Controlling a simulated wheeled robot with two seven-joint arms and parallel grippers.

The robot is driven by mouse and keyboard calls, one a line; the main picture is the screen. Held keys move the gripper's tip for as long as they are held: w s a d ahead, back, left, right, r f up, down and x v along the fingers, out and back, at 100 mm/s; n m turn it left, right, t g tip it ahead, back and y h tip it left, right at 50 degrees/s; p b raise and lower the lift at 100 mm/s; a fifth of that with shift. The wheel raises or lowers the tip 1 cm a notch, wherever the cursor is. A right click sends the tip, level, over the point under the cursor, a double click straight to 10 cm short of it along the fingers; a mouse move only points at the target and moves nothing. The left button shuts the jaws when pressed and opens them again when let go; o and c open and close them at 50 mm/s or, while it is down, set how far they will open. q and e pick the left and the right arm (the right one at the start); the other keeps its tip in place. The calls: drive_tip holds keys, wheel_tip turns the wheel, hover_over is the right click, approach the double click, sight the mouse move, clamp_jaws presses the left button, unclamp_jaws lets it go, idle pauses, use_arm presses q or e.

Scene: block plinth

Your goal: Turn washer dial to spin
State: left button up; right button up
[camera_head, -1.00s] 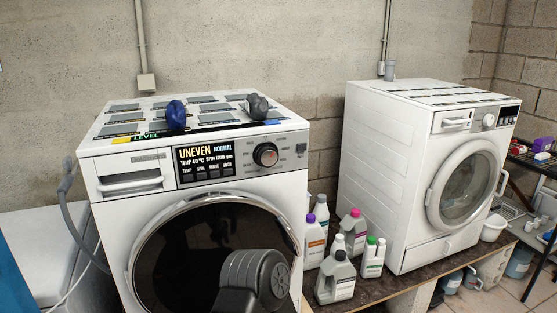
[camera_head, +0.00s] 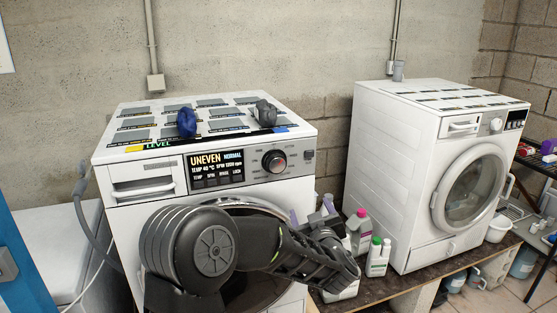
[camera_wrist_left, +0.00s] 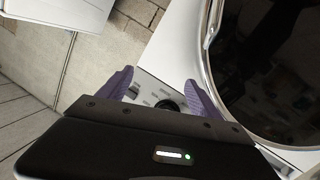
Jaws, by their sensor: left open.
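The washer dial (camera_head: 275,161) is a dark round knob with a red-tinged ring on the left washer's front panel, right of the lit display (camera_head: 216,169), which reads UNEVEN and NORMAL. My left gripper (camera_head: 311,208) is in front of the washer, below and right of the dial, partly hidden by my own wrist. In the left wrist view its two purple fingers (camera_wrist_left: 160,80) are apart with nothing held between them. A dark round shape, probably the dial (camera_wrist_left: 167,104), shows beyond them, partly covered by the gripper body. My right gripper is not in view.
A blue object (camera_head: 187,123) and a dark grey dumbbell-like object (camera_head: 264,112) sit on the left washer's labelled top. Bottles (camera_head: 361,225) stand between it and a second white washer (camera_head: 410,170). The round door glass (camera_wrist_left: 275,75) is close on the gripper's right in the wrist view.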

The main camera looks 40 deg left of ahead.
sight(278, 166)
use_arm(q)
drive_tip(key=s+a+r+n+g+y, duration=0.2)
drive_tip(key=a+r, duration=0.3)
drive_tip(key=r, duration=0.4)
drive_tip(key=shift+s+r+n+y, duration=0.2)
drive_tip(key=shift+s+n+y, duration=0.45)
drive_tip(key=shift+n+y, duration=0.2)
drive_tip(key=shift+p+x, duration=1.35)
drive_tip(key=shift+x, duration=2.55)
drive_tip(key=shift+f, duration=0.1)
drive_tip(key=shift+c, duration=0.3)
drive_tip(key=c, duration=1.3)
